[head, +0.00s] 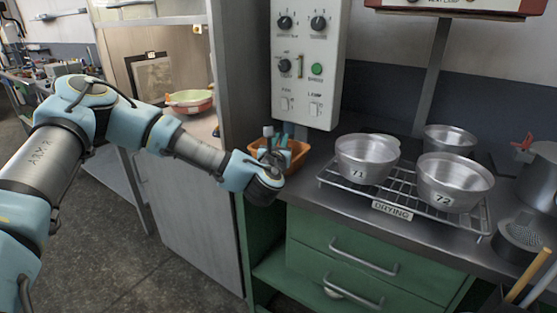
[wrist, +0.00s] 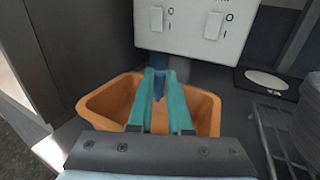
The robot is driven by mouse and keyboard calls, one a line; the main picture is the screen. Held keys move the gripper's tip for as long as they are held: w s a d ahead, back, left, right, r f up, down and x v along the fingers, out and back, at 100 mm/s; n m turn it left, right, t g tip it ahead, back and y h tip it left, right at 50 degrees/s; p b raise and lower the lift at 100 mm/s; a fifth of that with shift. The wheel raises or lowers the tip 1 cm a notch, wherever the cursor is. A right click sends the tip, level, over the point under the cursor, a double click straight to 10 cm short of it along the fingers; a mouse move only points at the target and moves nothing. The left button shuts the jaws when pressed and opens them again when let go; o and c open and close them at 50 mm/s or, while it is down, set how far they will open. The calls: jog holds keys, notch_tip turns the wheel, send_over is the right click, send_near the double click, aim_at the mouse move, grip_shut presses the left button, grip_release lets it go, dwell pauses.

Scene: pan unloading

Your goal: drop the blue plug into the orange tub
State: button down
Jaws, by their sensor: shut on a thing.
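The orange tub (head: 297,157) stands on the steel counter below the switch panel; it also shows in the wrist view (wrist: 97,104). My gripper (head: 279,140) is over the tub, and its teal fingers (wrist: 158,80) reach across the tub's opening in the wrist view. The fingers are shut on the blue plug (wrist: 159,88), whose dark blue tapered part shows between them. In the head view the plug is hard to make out behind the fingers. The tub's floor is largely hidden by my gripper, and the plug's height above it is hard to judge.
A grey switch panel (head: 310,60) rises close behind the tub. A wire drying rack (head: 400,190) with metal pans (head: 365,158) stands to the right. A cabinet side wall (head: 232,80) is close on the left. Green drawers (head: 345,250) are below the counter.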

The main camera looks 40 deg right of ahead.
jog(key=c, duration=0.8)
grip_release()
jog(key=shift+o, duration=0.2)
jog(key=b+v, duration=0.3)
jog(key=v, duration=0.7)
jog(key=shift+f, duration=0.1)
jog(key=shift+s+a, duration=0.2)
jog(key=shift+a, duration=0.15)
